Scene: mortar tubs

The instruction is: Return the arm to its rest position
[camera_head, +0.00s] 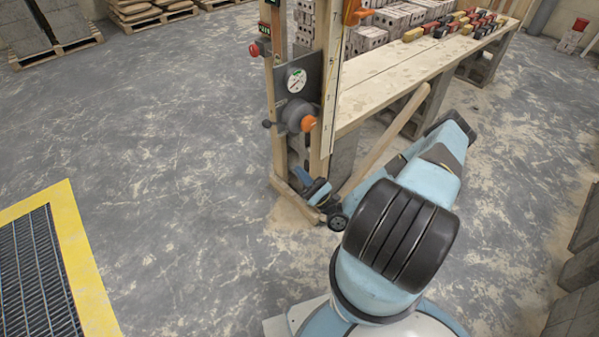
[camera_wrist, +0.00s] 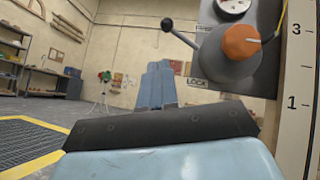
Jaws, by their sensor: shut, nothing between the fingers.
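My gripper (camera_head: 302,176) is low beside the wooden post at the near end of the bench, below the gauge panel, and looks small in the head view. In the wrist view its two blue fingers (camera_wrist: 157,84) stand close together beyond a dark bar, shut with nothing between them. My blue arm (camera_head: 440,165) is bent, reaching out to the right and folding back left to the post. An orange knob (camera_head: 308,123) sits on the panel (camera_head: 298,85); the knob (camera_wrist: 242,42) and a black-tipped lever (camera_wrist: 167,24) show close up at the upper right of the wrist view.
The wooden bench (camera_head: 375,85) carries grey blocks (camera_head: 368,38) and small red and yellow pieces. A slanted wooden brace (camera_head: 385,142) runs close to my arm. A yellow-edged floor grate (camera_head: 70,240) lies at left. The floor between grate and post is clear.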

